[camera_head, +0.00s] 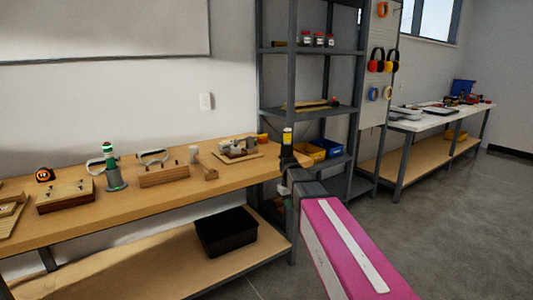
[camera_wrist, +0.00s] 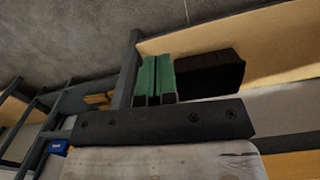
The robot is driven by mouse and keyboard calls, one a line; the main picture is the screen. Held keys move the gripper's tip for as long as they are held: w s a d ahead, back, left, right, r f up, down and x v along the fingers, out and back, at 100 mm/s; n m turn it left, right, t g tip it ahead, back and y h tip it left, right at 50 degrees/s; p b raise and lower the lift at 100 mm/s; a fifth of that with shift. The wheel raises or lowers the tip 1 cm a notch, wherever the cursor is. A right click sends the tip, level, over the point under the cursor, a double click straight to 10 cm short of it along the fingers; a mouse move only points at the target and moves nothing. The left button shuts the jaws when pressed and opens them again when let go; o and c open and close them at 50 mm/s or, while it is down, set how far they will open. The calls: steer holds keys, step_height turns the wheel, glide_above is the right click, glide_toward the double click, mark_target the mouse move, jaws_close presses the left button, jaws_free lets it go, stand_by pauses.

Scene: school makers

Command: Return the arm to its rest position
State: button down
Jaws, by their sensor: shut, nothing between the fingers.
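My arm, with a pink link and a white strip (camera_head: 345,245), reaches from the lower right of the head view to the right end of the wooden workbench (camera_head: 110,210). My gripper (camera_wrist: 157,78) shows in the wrist view as two green fingers side by side, shut with nothing between them. In the head view the gripper is small and mostly hidden by the dark wrist parts near the bench's right corner.
On the bench stand a tape measure (camera_head: 45,175), a green and grey tool (camera_head: 114,170) and wooden blocks (camera_head: 163,176). A black bin (camera_head: 226,232) sits on the lower shelf. A metal rack (camera_head: 310,105) stands behind my arm. Open floor (camera_head: 450,220) lies to the right.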

steer(key=s+d+f+m, duration=0.2)
steer(key=s+d+f, duration=0.2)
steer(key=s+f, duration=0.3)
steer(key=s+d+f+m, duration=0.3)
steer(key=s+d+f, duration=0.2)
steer(key=s, duration=0.8)
step_height(320, 180, down, 2)
